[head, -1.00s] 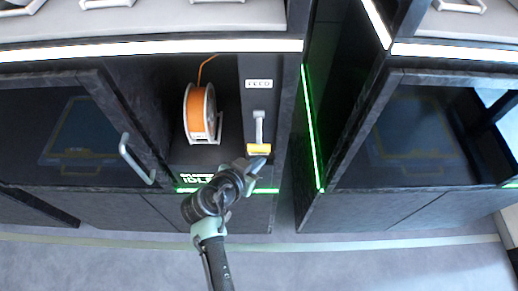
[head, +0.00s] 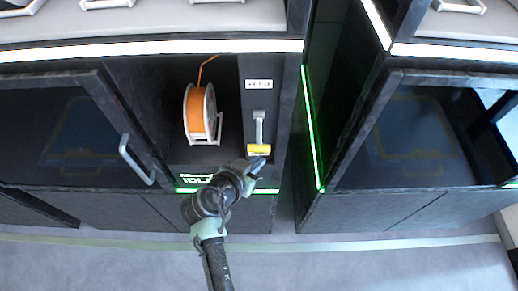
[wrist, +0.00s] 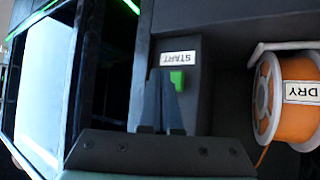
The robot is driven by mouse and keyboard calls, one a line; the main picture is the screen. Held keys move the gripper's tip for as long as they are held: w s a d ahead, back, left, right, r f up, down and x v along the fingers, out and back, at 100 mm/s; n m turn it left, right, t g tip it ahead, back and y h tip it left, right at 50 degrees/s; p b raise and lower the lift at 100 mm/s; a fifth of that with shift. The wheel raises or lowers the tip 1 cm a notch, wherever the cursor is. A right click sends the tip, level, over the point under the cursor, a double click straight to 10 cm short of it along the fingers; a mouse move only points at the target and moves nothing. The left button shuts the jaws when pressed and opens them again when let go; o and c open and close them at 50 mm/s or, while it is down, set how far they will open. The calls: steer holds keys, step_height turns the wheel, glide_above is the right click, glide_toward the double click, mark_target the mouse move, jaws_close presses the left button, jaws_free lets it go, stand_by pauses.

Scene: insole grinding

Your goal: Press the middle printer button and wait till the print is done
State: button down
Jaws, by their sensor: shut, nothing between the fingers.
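The printer (head: 257,185) is the dark cabinet unit at the middle of the head view. A small display (head: 199,180) on its lower front reads IDLE, partly covered by my arm. In the wrist view a green button (wrist: 177,80) sits beneath an upside-down START label (wrist: 178,58) on a dark panel. My gripper (wrist: 160,72) is shut and empty, its dark fingertips beside and partly in front of the green button; I cannot tell whether they touch it. In the head view my gripper (head: 262,163) is just below the yellow-ended lever. Other buttons are not visible.
An orange filament spool (head: 201,114) stands left of the FEED label (head: 259,84) and the lever with a yellow end (head: 259,149). Glass-fronted cabinets flank the unit, the left one with a door handle (head: 137,160). Open floor lies in front.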

steer(key=shift+w, duration=0.15)
stand_by(0.6)
steer(key=shift+w+b, duration=0.3)
steer(key=shift+b, duration=0.1)
steer(key=shift+w+b, duration=0.35)
steer(key=shift+w, duration=0.15)
stand_by(0.5)
steer(key=shift+s, duration=0.1)
steer(key=shift+s+p, duration=0.35)
steer(key=shift+s, duration=0.5)
steer(key=s+p, duration=0.1)
steer(key=s, duration=0.4)
stand_by(0.3)
stand_by(0.8)
